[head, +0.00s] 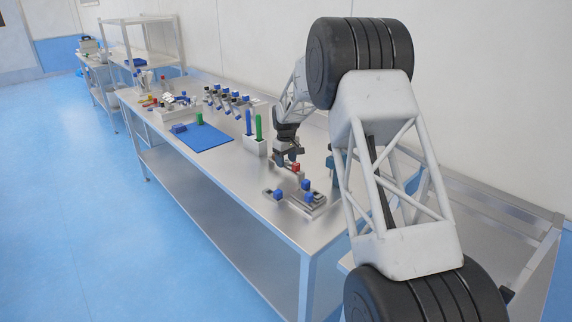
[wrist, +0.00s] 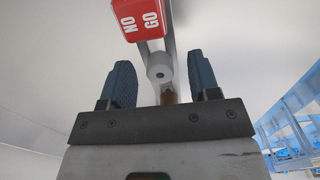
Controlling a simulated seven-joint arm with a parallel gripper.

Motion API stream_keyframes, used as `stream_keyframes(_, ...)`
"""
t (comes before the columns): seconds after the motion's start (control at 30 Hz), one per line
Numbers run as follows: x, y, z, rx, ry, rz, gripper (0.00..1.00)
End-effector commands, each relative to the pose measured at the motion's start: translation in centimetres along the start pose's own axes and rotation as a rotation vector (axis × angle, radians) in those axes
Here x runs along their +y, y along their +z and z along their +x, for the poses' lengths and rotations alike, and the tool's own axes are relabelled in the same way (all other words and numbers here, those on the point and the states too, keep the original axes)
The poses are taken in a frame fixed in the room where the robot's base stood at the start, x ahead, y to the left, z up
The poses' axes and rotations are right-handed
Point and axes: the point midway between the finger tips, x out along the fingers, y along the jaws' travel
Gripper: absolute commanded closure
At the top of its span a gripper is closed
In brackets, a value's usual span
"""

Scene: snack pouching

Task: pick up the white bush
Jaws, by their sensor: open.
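In the wrist view, the white bush (wrist: 159,67) is a small pale grey-white ring with a dark hole. It lies on a narrow metal rail (wrist: 153,48), just beyond and between the fingertips. My gripper (wrist: 163,78) is open, with one dark blue finger on each side and nothing visibly held. In the head view, my gripper (head: 286,159) is low over the table beside a small red block. The bush cannot be made out there. The lower part of the rail is partly hidden by the gripper body in the wrist view.
A red block marked NO GO (wrist: 140,18) sits at the rail's end, close beyond the bush. A small brown piece (wrist: 168,97) shows between the fingers. On the metal table (head: 232,180) are a fixture with blue knobs (head: 296,203), a marker holder (head: 255,146) and a blue mat (head: 207,141).

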Motion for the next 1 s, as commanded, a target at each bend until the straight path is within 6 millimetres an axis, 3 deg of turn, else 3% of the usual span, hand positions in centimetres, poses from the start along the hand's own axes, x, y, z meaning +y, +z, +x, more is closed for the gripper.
stream_keyframes(0.4,0.01,-0.01,-0.05,0.0,0.0,0.0,0.44)
stream_keyframes(0.73,0.01,-0.01,-0.05,0.0,0.0,0.0,0.94)
stream_keyframes(1.0,0.01,-0.01,-0.06,0.0,0.0,0.0,0.97)
